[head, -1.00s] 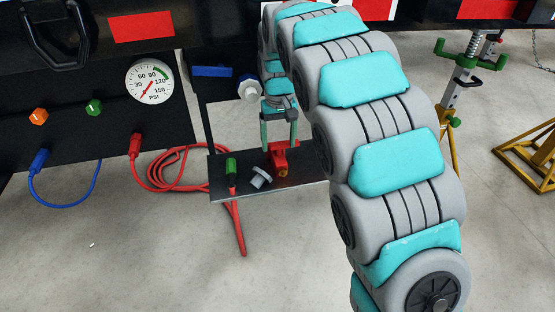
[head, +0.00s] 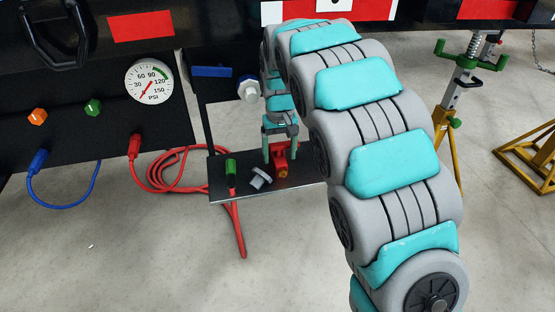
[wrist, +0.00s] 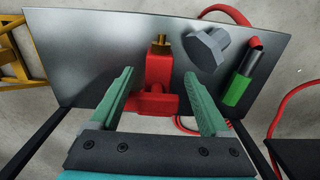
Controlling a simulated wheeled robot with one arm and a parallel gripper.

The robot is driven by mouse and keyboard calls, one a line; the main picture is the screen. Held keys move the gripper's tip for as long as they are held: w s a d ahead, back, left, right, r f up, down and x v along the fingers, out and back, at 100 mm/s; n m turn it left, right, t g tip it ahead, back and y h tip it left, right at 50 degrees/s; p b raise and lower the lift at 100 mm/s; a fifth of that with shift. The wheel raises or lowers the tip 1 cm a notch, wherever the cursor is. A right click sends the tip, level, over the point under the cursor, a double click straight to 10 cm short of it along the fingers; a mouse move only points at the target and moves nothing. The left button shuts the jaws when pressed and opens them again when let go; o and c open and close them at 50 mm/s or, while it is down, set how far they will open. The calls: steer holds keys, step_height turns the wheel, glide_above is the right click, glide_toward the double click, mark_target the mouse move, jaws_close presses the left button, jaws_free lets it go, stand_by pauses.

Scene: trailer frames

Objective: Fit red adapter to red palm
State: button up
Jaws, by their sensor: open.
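The red adapter (head: 281,161), which I take to be the red fitting with a brass end, rests on a dark metal shelf (head: 222,193). In the wrist view the red adapter (wrist: 159,71) lies between my fingers, its brass end pointing away from them. My gripper (head: 280,158) is open and lowered around it; the wrist view shows my gripper (wrist: 158,78) with one finger on each side. I cannot tell whether either finger touches it. I cannot pick out the red palm for certain; a red connector (head: 135,145) with a red hose sits on the black panel.
On the shelf, a grey bolt-like plug (head: 261,178) and a green-sleeved red hose end (head: 231,172) lie close left of the adapter. A gauge (head: 149,82), a blue connector (head: 40,159) and knobs are at left. A yellow stand (head: 530,160) stands at far right.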

mark_target(280, 161)
step_height(280, 161, down, 4)
steer(key=shift+s+d+r, duration=0.1)
jaws_close()
stand_by(0.8)
